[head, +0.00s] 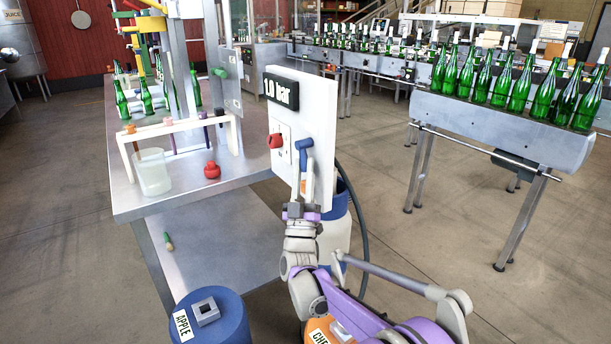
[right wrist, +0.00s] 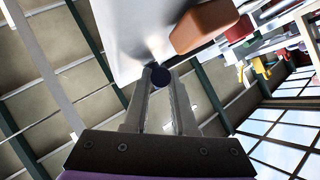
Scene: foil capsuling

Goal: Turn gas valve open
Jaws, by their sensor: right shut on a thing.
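The gas valve is on an upright white panel (head: 318,112) in the middle of the head view. Its blue handle (head: 304,146) sits low on the panel's face, with its upper part showing above my fingers. My right gripper (head: 304,182) reaches up to it from below and is shut on it. In the right wrist view, the dark round end of the handle (right wrist: 161,78) lies between the two fingertips (right wrist: 160,88). The fingers hide the handle's lower part in the head view. My left gripper is not in view.
A black display (head: 281,92) on the panel reads 1.0 bar, above a red knob (head: 276,141). A metal table (head: 190,193) with a clear beaker (head: 152,173) stands left. A blue drum (head: 222,322) is below it. A conveyor (head: 500,128) with green bottles stands right; open floor lies between.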

